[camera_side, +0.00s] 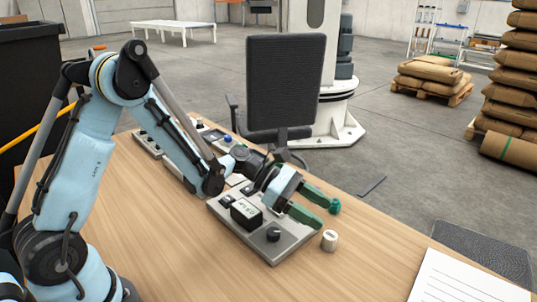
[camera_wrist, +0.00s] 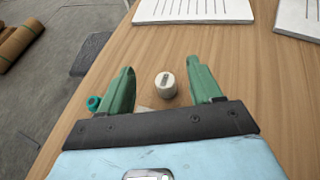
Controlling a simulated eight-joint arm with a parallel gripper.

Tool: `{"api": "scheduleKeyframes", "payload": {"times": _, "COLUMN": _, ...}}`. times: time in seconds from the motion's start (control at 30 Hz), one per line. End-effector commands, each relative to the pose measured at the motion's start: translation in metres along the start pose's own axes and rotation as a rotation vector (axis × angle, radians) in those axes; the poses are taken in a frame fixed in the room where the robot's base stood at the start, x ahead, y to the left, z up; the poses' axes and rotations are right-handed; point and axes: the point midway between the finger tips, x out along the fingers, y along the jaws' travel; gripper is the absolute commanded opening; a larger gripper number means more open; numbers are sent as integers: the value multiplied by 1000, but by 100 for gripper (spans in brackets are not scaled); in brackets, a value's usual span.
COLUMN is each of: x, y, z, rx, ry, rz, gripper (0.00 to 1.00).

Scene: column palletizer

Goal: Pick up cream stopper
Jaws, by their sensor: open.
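The cream stopper (camera_side: 329,240) is a small pale cylinder standing upright on the wooden table, just in front of the grey control panel's right end. In the wrist view the cream stopper (camera_wrist: 166,84) lies between my two green fingers, with free space on both sides, a little nearer the left finger. My gripper (camera_side: 318,208) is open and empty; in the wrist view its fingertips (camera_wrist: 160,68) point past the stopper. In the side view the fingers are above and behind the stopper.
A teal knob-like piece (camera_side: 334,206) is beside the far finger; it shows left of the left finger in the wrist view (camera_wrist: 94,103). The grey panel (camera_side: 268,246) with a display and black knob (camera_side: 273,234) lies under my gripper. White paper sheets (camera_side: 465,280) lie at the right.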

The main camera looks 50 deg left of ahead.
Motion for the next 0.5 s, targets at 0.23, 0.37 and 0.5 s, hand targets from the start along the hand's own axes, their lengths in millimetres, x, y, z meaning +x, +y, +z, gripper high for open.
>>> {"api": "scheduleKeyframes", "payload": {"times": 0.23, "x": 6, "y": 0, "z": -15, "rx": 2, "ry": 1, "rz": 0, "gripper": 64}}
{"api": "scheduleKeyframes", "payload": {"times": 0.37, "x": 9, "y": 0, "z": -22, "rx": 3, "ry": 2, "rz": 0, "gripper": 64}}
{"api": "scheduleKeyframes", "payload": {"times": 0.5, "x": 15, "y": 1, "z": -37, "rx": 3, "ry": 2, "rz": 0, "gripper": 64}}
